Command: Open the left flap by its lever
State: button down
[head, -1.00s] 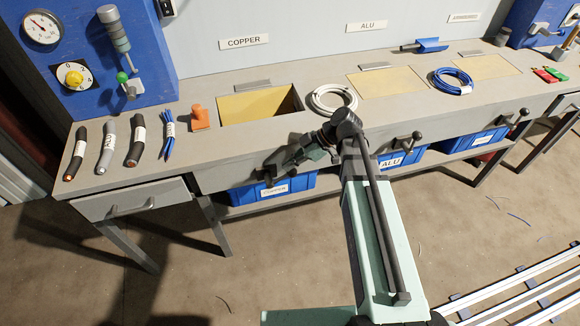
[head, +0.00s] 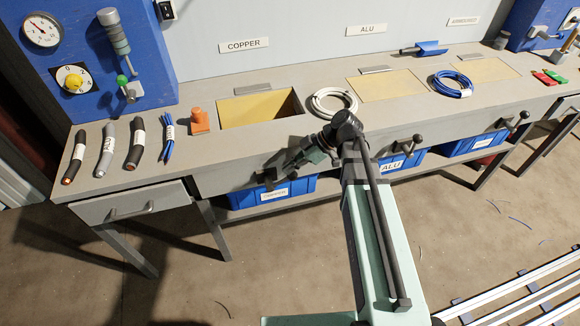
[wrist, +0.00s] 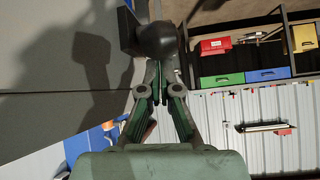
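The left flap (head: 254,106), yellow under the COPPER sign, is tilted down inside its opening, with a dark side wall showing at the right. Its lever is on the bench front; its dark round knob (wrist: 157,40) shows large in the wrist view. In the head view the lever is hard to separate from my gripper (head: 280,172), which is at the bench front below the opening. In the wrist view my gripper's fingers (wrist: 160,68) converge to closed tips right at the knob. The knob is wider than the tips and appears beyond them, not between them; contact is hard to tell.
The ALU flap (head: 385,87) and the right flap (head: 480,70) lie level. Their levers (head: 417,140) stick out from the bench front. A white cable coil (head: 333,103) lies close right of the opening. A blue COPPER bin (head: 300,188) is on the shelf below.

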jog(key=v, duration=0.9)
jog(key=shift+w+r+b, duration=0.25)
jog(key=shift+w+b, duration=0.05)
jog(key=shift+b, duration=0.1)
